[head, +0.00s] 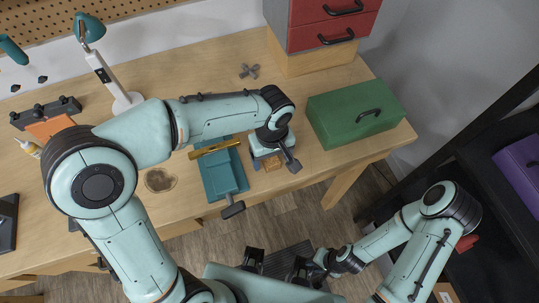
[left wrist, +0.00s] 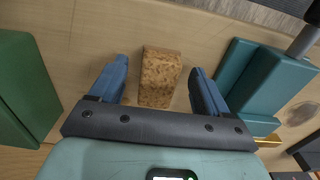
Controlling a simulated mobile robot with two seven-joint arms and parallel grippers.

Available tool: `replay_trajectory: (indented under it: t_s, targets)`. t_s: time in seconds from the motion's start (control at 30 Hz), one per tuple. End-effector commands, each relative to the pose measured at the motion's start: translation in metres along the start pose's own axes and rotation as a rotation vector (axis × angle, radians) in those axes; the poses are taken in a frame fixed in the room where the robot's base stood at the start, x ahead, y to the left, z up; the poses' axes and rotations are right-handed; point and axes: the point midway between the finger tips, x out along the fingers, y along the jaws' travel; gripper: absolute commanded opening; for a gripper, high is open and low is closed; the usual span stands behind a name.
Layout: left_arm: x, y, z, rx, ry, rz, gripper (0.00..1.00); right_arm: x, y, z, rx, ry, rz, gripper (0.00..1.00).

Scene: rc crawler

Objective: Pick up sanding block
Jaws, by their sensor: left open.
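The sanding block is a speckled cork-brown block (left wrist: 158,78) lying on the bench top in the left wrist view. In the head view it shows partly (head: 272,183) near the front edge, with the rest hidden by my left gripper (head: 267,161). My left gripper is open, and its two blue fingers (left wrist: 157,88) stand either side of the block with a gap on each side. My right gripper (head: 303,268) is low in front of the bench, away from the block, and its jaws are not clear.
A teal vise (head: 215,180) with a brass-coloured bar stands close left of the block in the head view. A green toolbox (head: 340,128) is to the right. A red drawer unit (head: 335,25) stands behind. The bench's front edge (head: 300,183) is near.

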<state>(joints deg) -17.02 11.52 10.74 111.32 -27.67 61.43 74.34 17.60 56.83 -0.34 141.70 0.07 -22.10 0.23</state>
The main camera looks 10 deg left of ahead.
Motion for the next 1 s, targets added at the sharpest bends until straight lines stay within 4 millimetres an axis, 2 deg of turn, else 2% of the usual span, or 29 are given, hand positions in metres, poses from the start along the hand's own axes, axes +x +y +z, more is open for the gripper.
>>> replay_trajectory:
  t_s: [0.1, 0.33, 0.5, 0.53, 0.83, 1.0]
  targets:
    - [0.009, 0.000, 0.000, 0.000, 0.000, 0.000, 0.77, 0.001, 0.000, 0.000, 0.000, 0.000, 0.000, 0.28]
    - [0.009, 0.000, 0.000, 0.000, 0.001, 0.001, 0.77, 0.001, 0.000, 0.000, 0.000, 0.000, 0.000, 0.28]
    - [0.009, 0.000, 0.000, 0.000, 0.001, 0.001, 0.21, 0.001, 0.000, 0.000, 0.000, 0.000, 0.000, 0.28]
    - [0.009, 0.000, 0.000, 0.000, 0.001, 0.001, 0.19, 0.001, 0.000, 0.000, 0.000, 0.000, 0.000, 0.28]
    - [0.008, 0.000, 0.000, 0.000, 0.001, 0.002, 0.19, 0.001, 0.000, 0.000, 0.000, 0.000, 0.000, 0.28]
    - [-0.003, 0.001, -0.001, 0.000, 0.002, 0.004, 0.19, -0.001, 0.000, 0.000, 0.000, 0.001, 0.000, 0.28]
